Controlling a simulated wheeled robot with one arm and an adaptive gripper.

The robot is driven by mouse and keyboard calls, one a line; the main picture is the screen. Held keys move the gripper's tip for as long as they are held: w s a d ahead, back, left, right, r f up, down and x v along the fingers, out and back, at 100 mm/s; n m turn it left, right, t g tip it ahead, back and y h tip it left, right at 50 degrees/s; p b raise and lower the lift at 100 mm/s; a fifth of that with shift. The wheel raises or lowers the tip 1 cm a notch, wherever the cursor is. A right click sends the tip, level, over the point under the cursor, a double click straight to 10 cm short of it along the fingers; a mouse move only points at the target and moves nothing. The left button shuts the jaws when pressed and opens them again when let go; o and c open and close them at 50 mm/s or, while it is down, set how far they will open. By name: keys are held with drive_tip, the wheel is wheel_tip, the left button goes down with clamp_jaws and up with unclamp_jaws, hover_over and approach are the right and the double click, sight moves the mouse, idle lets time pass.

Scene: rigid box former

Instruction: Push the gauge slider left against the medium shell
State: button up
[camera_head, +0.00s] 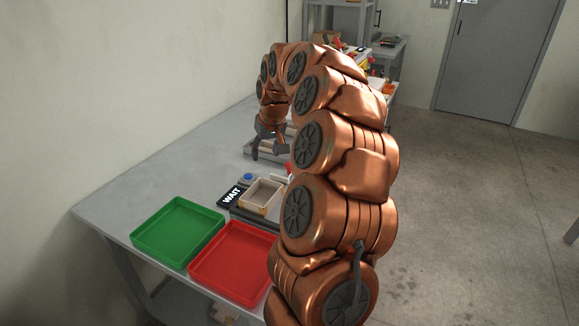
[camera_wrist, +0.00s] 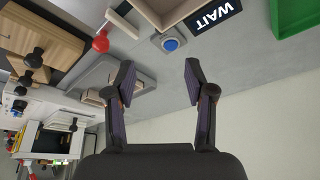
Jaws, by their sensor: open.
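My gripper (camera_head: 268,150) hangs open and empty over the far part of the bench. In the wrist view its two dark fingers (camera_wrist: 160,75) are spread, with bare bench between them. An open beige box shell (camera_head: 262,193) sits in a fixture near the red tray; part of it shows at the top of the wrist view (camera_wrist: 172,12). I cannot tell whether it is the medium shell. A lever with a red knob (camera_wrist: 100,43) stands beside it. Wooden parts with black knobs (camera_wrist: 42,50) lie at the wrist view's left. I cannot identify the gauge slider among these.
A green tray (camera_head: 139,238) and a red tray (camera_head: 198,267) stand at the bench's near end. A WAIT sign (camera_head: 231,197) and a blue button (camera_head: 248,177) are beside the shell. A grey tray (camera_wrist: 84,78) holds a pale piece. My arm hides the bench's right side.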

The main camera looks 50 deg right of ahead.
drive_tip(key=m+h, duration=0.1)
drive_tip(key=m, duration=0.1)
approach(289, 162)
drive_tip(key=f, duration=0.2)
drive_tip(key=shift+w+x, duration=0.2)
drive_tip(key=shift+x, duration=3.35)
drive_tip(key=shift+d+r, duration=0.1)
drive_tip(key=shift+c, duration=0.4)
clamp_jaws()
